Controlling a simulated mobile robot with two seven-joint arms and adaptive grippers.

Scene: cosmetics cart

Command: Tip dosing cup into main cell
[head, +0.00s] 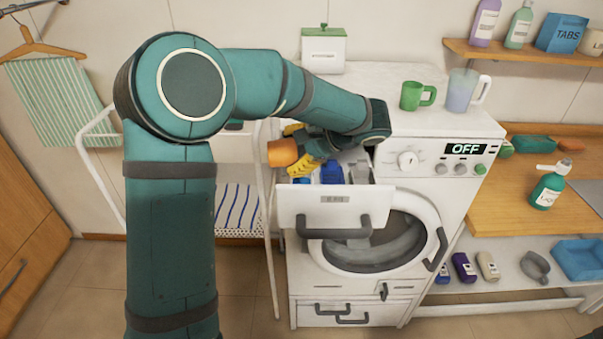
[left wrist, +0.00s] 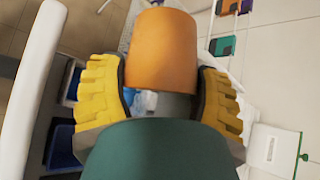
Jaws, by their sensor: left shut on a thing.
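The orange dosing cup (head: 283,153) is between the yellow fingers of my left gripper (head: 298,150). The gripper is shut on it, and the cup lies on its side, pointing left. In the left wrist view the cup (left wrist: 161,50) shows between both fingers (left wrist: 161,88); its mouth and contents cannot be seen. The detergent drawer (head: 312,206) of the washing machine is pulled out, with blue and grey parts inside (head: 332,173). The cup is above and left of the drawer's left end. Which compartment is the main cell I cannot tell. My right gripper is not in view.
The washing machine (head: 460,130) has a display reading OFF. A green mug (head: 417,96), a jug (head: 462,90) and a white box (head: 323,50) stand on top. A drying rack (head: 100,160) is close on the left. A wooden counter (head: 500,215) is at right.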

